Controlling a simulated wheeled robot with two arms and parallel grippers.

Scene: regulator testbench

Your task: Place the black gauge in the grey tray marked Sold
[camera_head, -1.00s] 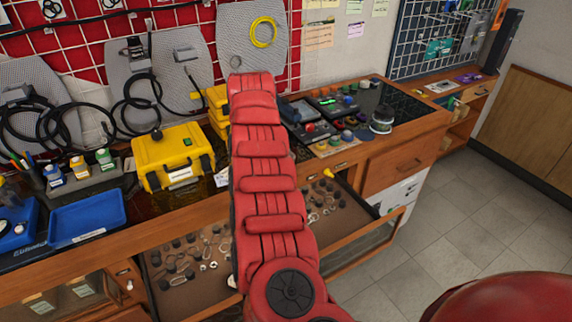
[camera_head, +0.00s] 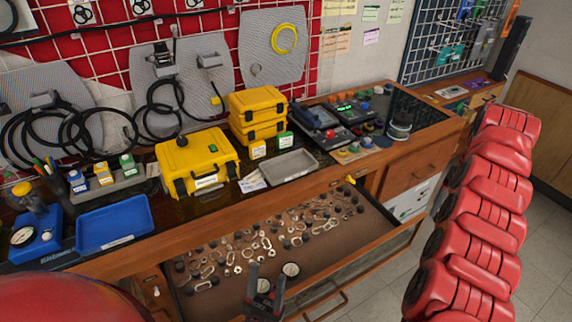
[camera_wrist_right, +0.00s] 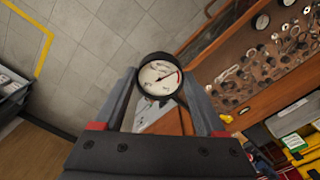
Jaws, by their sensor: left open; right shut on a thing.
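The black gauge (camera_wrist_right: 160,77), with a white dial and a red mark, is between the two fingers of my right gripper (camera_wrist_right: 160,95), which is shut on it. This gripper is out of sight in the head view, where my right arm rises along the right side. The grey tray (camera_head: 292,166) lies empty on the bench beside the yellow cases; I cannot read its marking. My left gripper (camera_head: 264,284) is open over the front of the open drawer.
The open drawer (camera_head: 345,240) holds many small rings and fittings. A blue tray (camera_head: 115,222) is at the left. Testers (camera_head: 320,118) and a dark jar (camera_head: 399,129) are to the right.

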